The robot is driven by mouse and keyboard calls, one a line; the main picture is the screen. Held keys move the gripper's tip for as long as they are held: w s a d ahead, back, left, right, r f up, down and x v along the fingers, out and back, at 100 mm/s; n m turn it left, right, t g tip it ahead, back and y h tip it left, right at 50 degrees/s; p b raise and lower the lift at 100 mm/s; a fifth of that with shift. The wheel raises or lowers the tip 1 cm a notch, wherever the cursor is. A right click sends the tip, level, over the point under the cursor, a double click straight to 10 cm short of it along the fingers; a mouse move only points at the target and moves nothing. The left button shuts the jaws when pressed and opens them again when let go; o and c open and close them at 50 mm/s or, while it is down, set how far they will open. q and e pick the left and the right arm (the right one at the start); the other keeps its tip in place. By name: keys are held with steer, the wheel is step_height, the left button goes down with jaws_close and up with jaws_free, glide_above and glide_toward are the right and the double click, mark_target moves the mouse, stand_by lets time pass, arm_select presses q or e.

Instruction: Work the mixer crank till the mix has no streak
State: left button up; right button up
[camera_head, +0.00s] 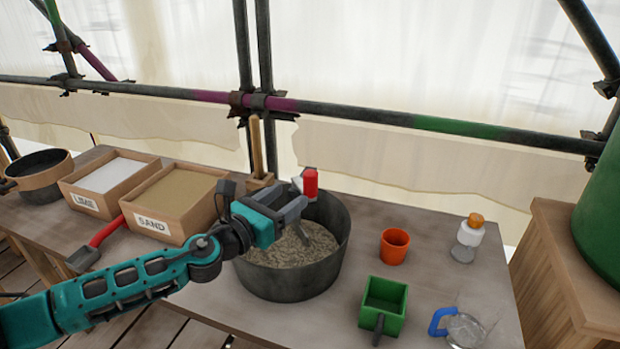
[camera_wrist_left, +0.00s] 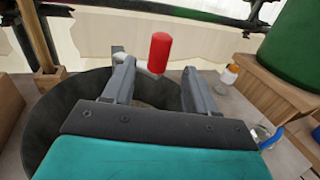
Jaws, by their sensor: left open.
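A dark round mixing tub (camera_head: 293,283) stands on the table and holds a grey-beige, speckled mix (camera_head: 287,252). The mix looks uneven; I cannot tell whether streaks show. The crank's red grip (camera_head: 310,181) stands upright above the tub. In the left wrist view the red grip (camera_wrist_left: 159,52) sits on a pale crank arm (camera_wrist_left: 153,72). My left gripper (camera_head: 300,190) is open over the tub, its fingertips close to the grip. In the left wrist view my left gripper (camera_wrist_left: 157,72) has the grip between or just beyond its fingertips; contact is unclear. My right gripper is out of view.
Left of the tub are a sand box (camera_head: 165,235), a lime box (camera_head: 92,204), a red-handled trowel (camera_head: 107,232) and a pan (camera_head: 38,195). To its right are an orange cup (camera_head: 394,246), green scoop (camera_head: 385,300), bottle (camera_head: 467,240) and blue-handled jug (camera_head: 465,331).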

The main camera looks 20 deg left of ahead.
mark_target(306, 184)
arm_select(q)
steer(key=x, duration=0.8)
steer(key=shift+w+d+f, duration=0.1)
steer(key=shift+w+d, duration=0.05)
steer(key=shift+w, duration=0.2)
jaws_close()
